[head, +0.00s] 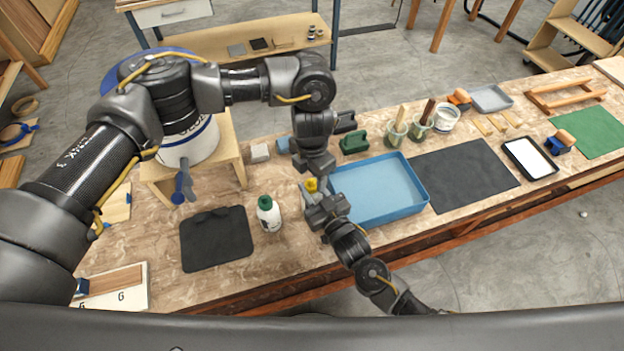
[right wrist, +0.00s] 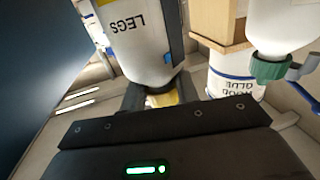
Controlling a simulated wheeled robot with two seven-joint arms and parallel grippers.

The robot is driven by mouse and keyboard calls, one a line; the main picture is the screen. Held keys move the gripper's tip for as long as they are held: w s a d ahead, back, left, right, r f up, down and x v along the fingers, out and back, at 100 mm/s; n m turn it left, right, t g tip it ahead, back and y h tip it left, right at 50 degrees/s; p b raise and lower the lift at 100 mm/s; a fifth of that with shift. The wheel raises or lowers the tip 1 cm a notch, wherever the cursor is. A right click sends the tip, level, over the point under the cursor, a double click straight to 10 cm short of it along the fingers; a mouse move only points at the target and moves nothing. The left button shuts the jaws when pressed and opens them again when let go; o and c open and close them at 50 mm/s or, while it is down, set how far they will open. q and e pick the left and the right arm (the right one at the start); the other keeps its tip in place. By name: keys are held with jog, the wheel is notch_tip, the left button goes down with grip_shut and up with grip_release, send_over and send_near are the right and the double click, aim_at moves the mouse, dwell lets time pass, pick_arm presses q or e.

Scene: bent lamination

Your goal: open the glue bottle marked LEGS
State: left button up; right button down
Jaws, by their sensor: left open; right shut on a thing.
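The LEGS glue bottle is white with a yellow cap (head: 311,184); in the head view my grippers hide most of it. In the right wrist view the bottle (right wrist: 140,40) appears upside down, its LEGS label readable and its yellow end (right wrist: 166,98) toward my right gripper's palm. My right gripper (head: 318,205) is shut on the bottle at its cap end; I cannot tell whether on cap or neck. My left gripper (head: 314,176) is open, pointing down just above the cap. A white bottle with a green cap (head: 268,213) stands to the left, also in the right wrist view (right wrist: 270,68).
A blue tray (head: 424,196) lies close to the right of my grippers. A black mat (head: 215,240) lies left of the green-capped bottle. A large glue bucket (head: 190,148) sits on a wooden stand (head: 232,155) behind. Brush jars (head: 395,135) stand beyond the tray.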

pick_arm(q)
jog(key=shift+r, duration=0.45)
pick_arm(e)
jog(key=shift+s+f, duration=0.2)
jog(key=shift+f, duration=0.3)
jog(key=c, duration=1.1)
grip_release()
pick_arm(q)
jog(key=shift+w, duration=0.1)
pick_arm(e)
jog(key=shift+o, duration=0.7)
jog(key=shift+w+r, duration=0.2)
jog(key=shift+w, duration=0.05)
pick_arm(q)
notch_tip(320, 180, down, 3)
jog(key=b, duration=0.3)
pick_arm(e)
jog(key=v, duration=1.1)
